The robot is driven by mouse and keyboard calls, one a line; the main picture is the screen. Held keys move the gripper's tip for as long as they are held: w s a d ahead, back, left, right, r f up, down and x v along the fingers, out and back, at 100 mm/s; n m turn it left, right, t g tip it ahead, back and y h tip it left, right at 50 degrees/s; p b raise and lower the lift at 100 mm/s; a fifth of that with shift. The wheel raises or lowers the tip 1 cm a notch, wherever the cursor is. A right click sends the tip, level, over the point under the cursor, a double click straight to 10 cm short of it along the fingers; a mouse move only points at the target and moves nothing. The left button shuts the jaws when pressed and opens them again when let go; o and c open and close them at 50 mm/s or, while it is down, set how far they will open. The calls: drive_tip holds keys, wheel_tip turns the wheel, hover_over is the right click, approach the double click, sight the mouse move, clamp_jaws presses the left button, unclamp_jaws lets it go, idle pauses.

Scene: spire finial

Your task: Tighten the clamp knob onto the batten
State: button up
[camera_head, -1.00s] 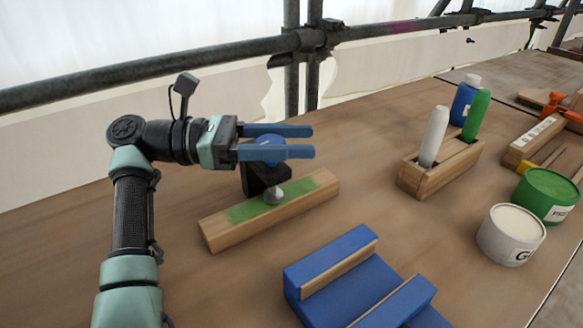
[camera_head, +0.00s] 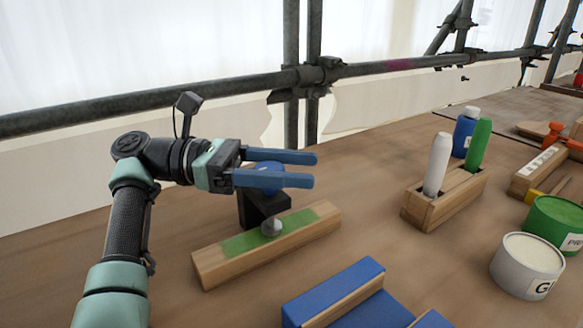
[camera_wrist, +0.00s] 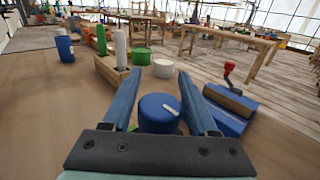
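The blue round clamp knob (camera_head: 267,166) sits on top of the dark clamp (camera_head: 262,209), with a white mark on its top in the wrist view (camera_wrist: 158,112). My gripper (camera_head: 315,170) is open, its blue fingers on either side of the knob. In the wrist view (camera_wrist: 160,72), gaps show between the knob and both fingers. The wooden batten (camera_head: 215,264), with a green strip on top, lies beside the clamp. A silvery round tip (camera_head: 271,227) of the clamp is over the green strip; whether it touches I cannot tell. The near finger partly hides the knob.
A blue cradle (camera_head: 335,290) with wooden strips lies in front right. A wooden holder (camera_head: 430,212) with a white and a green marker stands to the right, a blue bottle (camera_head: 465,132) behind it, tins (camera_head: 527,265) farther right. A metal rail (camera_head: 150,98) runs behind.

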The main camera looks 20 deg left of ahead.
drive_tip(key=shift+o, duration=1.3)
drive_tip(key=shift+r, duration=0.1)
wheel_tip(320, 180, up, 10)
drive_tip(key=p, duration=0.2)
drive_tip(key=shift+p, duration=0.35)
